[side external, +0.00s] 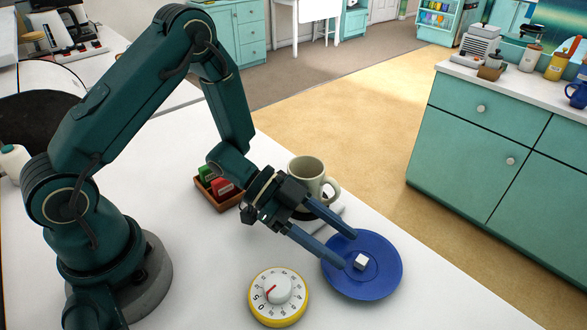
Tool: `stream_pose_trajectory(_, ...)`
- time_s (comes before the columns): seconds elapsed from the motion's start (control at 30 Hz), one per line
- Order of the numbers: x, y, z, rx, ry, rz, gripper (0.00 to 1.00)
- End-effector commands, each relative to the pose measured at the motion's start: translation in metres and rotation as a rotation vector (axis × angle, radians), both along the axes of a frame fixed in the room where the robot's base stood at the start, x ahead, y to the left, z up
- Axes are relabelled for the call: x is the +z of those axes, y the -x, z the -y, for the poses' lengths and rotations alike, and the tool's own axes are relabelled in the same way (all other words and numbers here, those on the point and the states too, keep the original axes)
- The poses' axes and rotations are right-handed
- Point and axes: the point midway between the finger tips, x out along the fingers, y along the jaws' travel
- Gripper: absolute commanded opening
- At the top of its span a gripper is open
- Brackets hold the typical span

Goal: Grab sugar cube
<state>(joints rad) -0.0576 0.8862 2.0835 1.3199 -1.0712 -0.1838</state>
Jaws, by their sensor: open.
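A small white sugar cube (361,261) rests near the middle of a round blue saucer (378,287) on the white table. My gripper (347,250) reaches down from the upper left, with its two long blue fingers apart. The fingertips are over the upper left part of the saucer, close to the cube in the picture. One fingertip ends just left of the cube and the other ends above it. The jaws look empty. I cannot tell the exact height of the fingertips above the saucer.
A yellow kitchen timer (279,295) stands left of the saucer. A pale mug (306,175) stands behind my gripper. A wooden tray (207,194) with green and red packets is further left. The table (216,285) is bare left of the timer.

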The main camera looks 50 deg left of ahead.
Motion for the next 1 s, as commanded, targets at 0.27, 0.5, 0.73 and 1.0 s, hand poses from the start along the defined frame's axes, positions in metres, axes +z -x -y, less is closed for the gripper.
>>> stream_pose_trajectory(0.27,-0.014,-0.01,0.026,0.0,-0.001,0.0,0.59)
stream_pose_trajectory(0.5,-0.014,-0.011,0.026,0.001,-0.001,-0.001,0.56)
stream_pose_trajectory(0.73,-0.014,-0.011,0.026,0.001,-0.001,-0.001,0.0)
stream_pose_trajectory(1.0,-0.014,-0.011,0.026,0.001,-0.001,-0.001,0.0)
